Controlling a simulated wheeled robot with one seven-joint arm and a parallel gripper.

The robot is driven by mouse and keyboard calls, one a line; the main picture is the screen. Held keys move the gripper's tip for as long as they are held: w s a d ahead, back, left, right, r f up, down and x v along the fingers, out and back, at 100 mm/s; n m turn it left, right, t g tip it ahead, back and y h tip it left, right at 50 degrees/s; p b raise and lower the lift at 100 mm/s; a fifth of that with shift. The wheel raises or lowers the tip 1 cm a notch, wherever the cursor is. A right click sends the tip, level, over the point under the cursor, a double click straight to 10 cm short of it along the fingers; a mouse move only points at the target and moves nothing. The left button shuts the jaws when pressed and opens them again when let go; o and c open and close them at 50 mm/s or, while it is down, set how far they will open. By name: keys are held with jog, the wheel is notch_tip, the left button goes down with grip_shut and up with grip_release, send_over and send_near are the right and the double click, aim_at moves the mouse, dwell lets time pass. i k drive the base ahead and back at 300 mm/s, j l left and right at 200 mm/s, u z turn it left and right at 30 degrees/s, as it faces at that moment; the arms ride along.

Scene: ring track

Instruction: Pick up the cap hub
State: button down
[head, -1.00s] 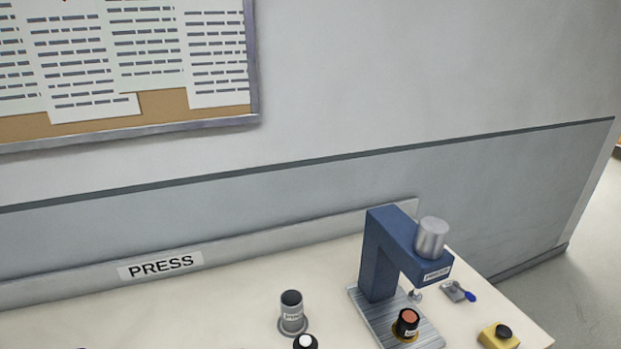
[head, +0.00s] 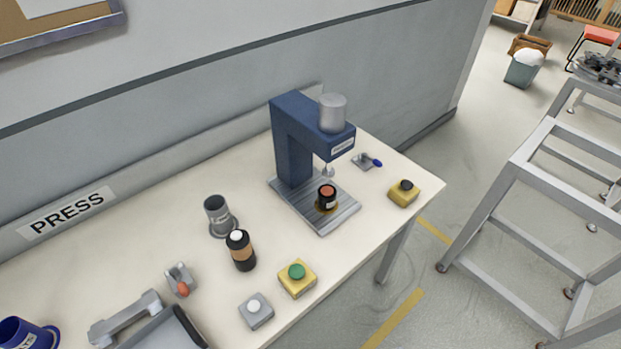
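I cannot tell for sure which thing is the cap hub. A short black cylinder with an orange-red top (head: 327,197) stands upright on the ribbed base plate (head: 331,218) of a blue press (head: 290,140), under its ram. A grey open-topped cylinder (head: 217,214) with a label stands on a round base on the bench, left of the press. A black bottle-like thing with a tan band and white top (head: 241,252) stands just in front of it.
The cream bench (head: 110,265) also bears a green-button box (head: 297,277), a yellow box with a black knob (head: 404,192), a white-button grey box (head: 256,309), a grey clamp with an orange tip (head: 180,280) and a blue mug (head: 25,334). A metal frame (head: 520,190) stands to the right.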

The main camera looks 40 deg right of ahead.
aim_at(325, 203)
jog(key=i+j+z, duration=0.15)
jog(key=j, duration=0.3)
jog(key=j+z, duration=0.2)
jog(key=j, duration=0.3)
jog(key=i+j+z, duration=0.15)
jog(key=j, duration=0.35)
